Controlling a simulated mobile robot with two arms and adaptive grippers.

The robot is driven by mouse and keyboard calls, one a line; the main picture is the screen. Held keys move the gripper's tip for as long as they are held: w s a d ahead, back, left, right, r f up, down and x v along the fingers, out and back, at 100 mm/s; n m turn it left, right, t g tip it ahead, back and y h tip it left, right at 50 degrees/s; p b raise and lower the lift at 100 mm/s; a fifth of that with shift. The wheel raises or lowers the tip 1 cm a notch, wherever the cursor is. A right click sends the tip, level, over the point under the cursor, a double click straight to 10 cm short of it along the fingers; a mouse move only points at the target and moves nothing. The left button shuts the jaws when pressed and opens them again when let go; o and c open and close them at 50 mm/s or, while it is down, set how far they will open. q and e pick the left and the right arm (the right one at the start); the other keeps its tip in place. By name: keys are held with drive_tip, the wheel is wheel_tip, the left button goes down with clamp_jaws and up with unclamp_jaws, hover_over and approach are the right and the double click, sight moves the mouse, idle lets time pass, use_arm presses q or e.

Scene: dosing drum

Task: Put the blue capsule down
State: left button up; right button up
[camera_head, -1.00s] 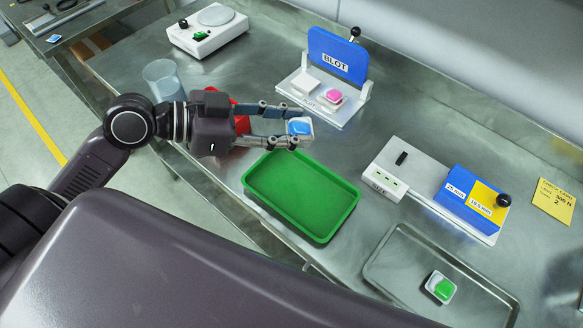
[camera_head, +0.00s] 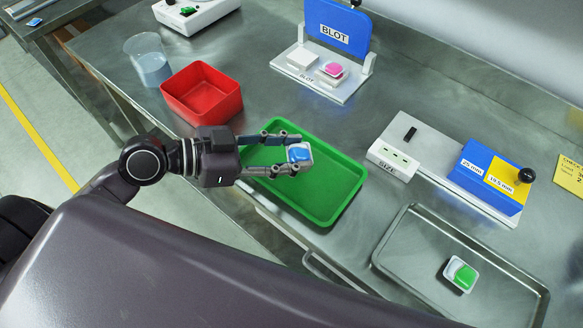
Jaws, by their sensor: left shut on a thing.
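The blue capsule (camera_head: 299,154) is blue with a white edge. My left gripper (camera_head: 291,154) is shut on it, with one finger on each side. Gripper and capsule appear over the left part of the green tray (camera_head: 345,200); the height above the tray floor is hard to tell. The rest of the tray that shows is empty. My right gripper is not in view.
A red bin (camera_head: 203,92) and a beaker (camera_head: 148,62) stand left. The BLOT station (camera_head: 325,75) with a pink capsule (camera_head: 333,70) is behind. The SIZE gauge (camera_head: 395,160) and a metal tray (camera_head: 395,250) with a green capsule (camera_head: 460,275) are right.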

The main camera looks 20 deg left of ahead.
use_arm(q)
wheel_tip(320, 180, down, 5)
drive_tip(key=shift+f, duration=0.15)
idle(0.3)
drive_tip(key=shift+f+b, duration=0.2)
drive_tip(key=shift+b, duration=0.25)
drive_tip(key=o, duration=0.6)
drive_tip(key=shift+r, duration=0.1)
drive_tip(key=shift+a+r+p, duration=0.1)
drive_tip(key=shift+r+p, duration=0.1)
drive_tip(key=shift+p, duration=0.1)
drive_tip(key=b+v, duration=0.2)
drive_tip(key=v, duration=0.8)
drive_tip(key=shift+s, duration=0.1)
drive_tip(key=shift+v, duration=0.85)
